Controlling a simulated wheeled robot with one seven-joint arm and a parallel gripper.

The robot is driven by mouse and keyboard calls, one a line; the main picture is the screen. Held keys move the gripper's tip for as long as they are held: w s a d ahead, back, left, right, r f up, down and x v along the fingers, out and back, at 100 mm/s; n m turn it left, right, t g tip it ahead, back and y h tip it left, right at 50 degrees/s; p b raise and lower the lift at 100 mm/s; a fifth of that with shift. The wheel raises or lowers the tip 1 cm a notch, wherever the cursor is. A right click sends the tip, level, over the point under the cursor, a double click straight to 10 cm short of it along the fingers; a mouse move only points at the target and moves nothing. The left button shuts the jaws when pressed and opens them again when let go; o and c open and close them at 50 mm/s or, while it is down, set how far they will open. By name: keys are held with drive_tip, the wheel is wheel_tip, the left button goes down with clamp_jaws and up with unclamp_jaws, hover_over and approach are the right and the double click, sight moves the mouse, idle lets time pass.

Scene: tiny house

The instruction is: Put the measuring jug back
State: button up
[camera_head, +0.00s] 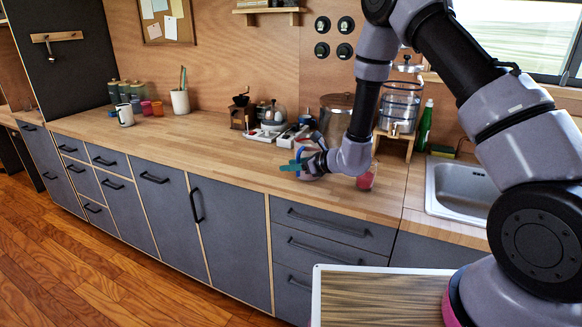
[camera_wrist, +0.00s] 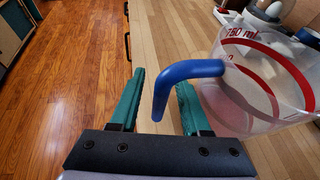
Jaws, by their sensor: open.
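The measuring jug (camera_wrist: 262,85) is clear plastic with red markings and a blue handle (camera_wrist: 188,70). It stands on the wooden counter at the right of the wrist view. In the head view the jug (camera_head: 312,173) is small and partly hidden by my gripper. My gripper (camera_wrist: 161,82) is open, with one teal finger on each side of the handle's hanging part. The fingers look apart from the handle, and the jug is not gripped. In the head view my gripper (camera_head: 292,167) is low over the counter's front part.
A pink-red cup (camera_head: 367,180) stands right of my wrist, near the sink (camera_head: 462,190). A water dispenser (camera_head: 398,108), green bottle (camera_head: 425,125), eggs and coffee grinder (camera_head: 242,115) stand along the back. The counter's left stretch (camera_head: 190,135) is mostly clear.

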drive_tip(key=v, duration=1.2)
drive_tip(key=s+d+r+n+g, duration=0.1)
drive_tip(key=s+r+n+g, duration=0.1)
drive_tip(key=s+r+n, duration=0.35)
drive_tip(key=s+d+r+n+g, duration=0.1)
drive_tip(key=s+r+n+g, duration=0.1)
drive_tip(key=r, duration=0.6)
drive_tip(key=s+d+r+n+g, duration=0.1)
drive_tip(key=s+r+n+g, duration=0.1)
drive_tip(key=s+r+n, duration=0.35)
drive_tip(key=s+d+r+n+t+h, duration=0.2)
drive_tip(key=d+r+h, duration=0.1)
drive_tip(key=d, duration=0.3)
drive_tip(key=s+d+r+n+t+h, duration=0.2)
drive_tip(key=s+d+r+h, duration=0.1)
drive_tip(key=d, duration=0.4)
drive_tip(key=s+d+r+n+t+h, duration=0.2)
drive_tip(key=s+d+r+n+h, duration=0.1)
drive_tip(key=d+r, duration=0.2)
drive_tip(key=shift+s+d, duration=0.25)
drive_tip(key=shift+d, duration=0.8)
